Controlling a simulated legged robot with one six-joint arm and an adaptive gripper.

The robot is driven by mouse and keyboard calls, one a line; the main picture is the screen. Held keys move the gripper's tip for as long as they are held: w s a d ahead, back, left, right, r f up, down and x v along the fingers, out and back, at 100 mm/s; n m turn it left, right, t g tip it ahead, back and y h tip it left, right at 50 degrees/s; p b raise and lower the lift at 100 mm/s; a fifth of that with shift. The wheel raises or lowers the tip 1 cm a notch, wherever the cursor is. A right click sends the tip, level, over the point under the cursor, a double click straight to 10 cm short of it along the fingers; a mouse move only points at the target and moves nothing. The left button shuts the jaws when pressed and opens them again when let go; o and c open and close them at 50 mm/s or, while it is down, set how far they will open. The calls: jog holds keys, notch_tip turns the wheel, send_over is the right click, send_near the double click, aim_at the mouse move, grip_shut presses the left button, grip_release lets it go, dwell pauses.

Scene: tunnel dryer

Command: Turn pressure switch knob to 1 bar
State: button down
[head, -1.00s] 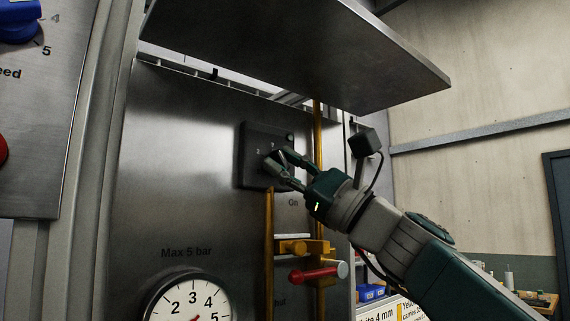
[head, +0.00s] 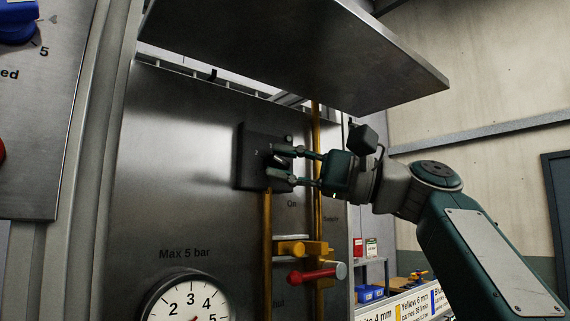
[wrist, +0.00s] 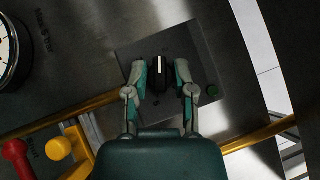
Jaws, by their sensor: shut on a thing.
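The pressure switch is a dark square box (head: 248,158) on the steel panel. Its black knob (wrist: 160,68) has a white pointer line, which runs up and down in the wrist view. My gripper (head: 273,162) reaches in from the right, and its two fingers are around the knob, one on each side. It is shut on the knob. In the head view the fingers hide most of the knob and the scale marks. A green button (wrist: 211,90) is on the same box. The gauge (head: 188,303) under "Max 5 bar" is cut off by the lower picture edge.
Yellow pipes (head: 317,210) run beside and below the switch, with a red-handled valve (head: 312,274) below. A metal flap (head: 300,50) overhangs above my gripper. Shelves with blue bins (head: 370,292) stand behind at the right.

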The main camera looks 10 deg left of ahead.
jog(key=shift+w+f+n+h, duration=0.2)
jog(key=shift+n+h, duration=0.1)
jog(key=shift+n, duration=0.1)
dwell(0.4)
jog(key=c, duration=0.9)
grip_release()
jog(key=shift+o, duration=1.1)
jog(key=shift+s+a, duration=0.1)
jog(key=shift+a, duration=0.05)
jog(key=w+d+f, duration=0.1)
jog(key=d+f, duration=0.1)
jog(key=d, duration=0.9)
jog(key=shift+d, duration=0.35)
jog(key=shift+o, duration=0.3)
jog(key=shift+f, duration=0.1)
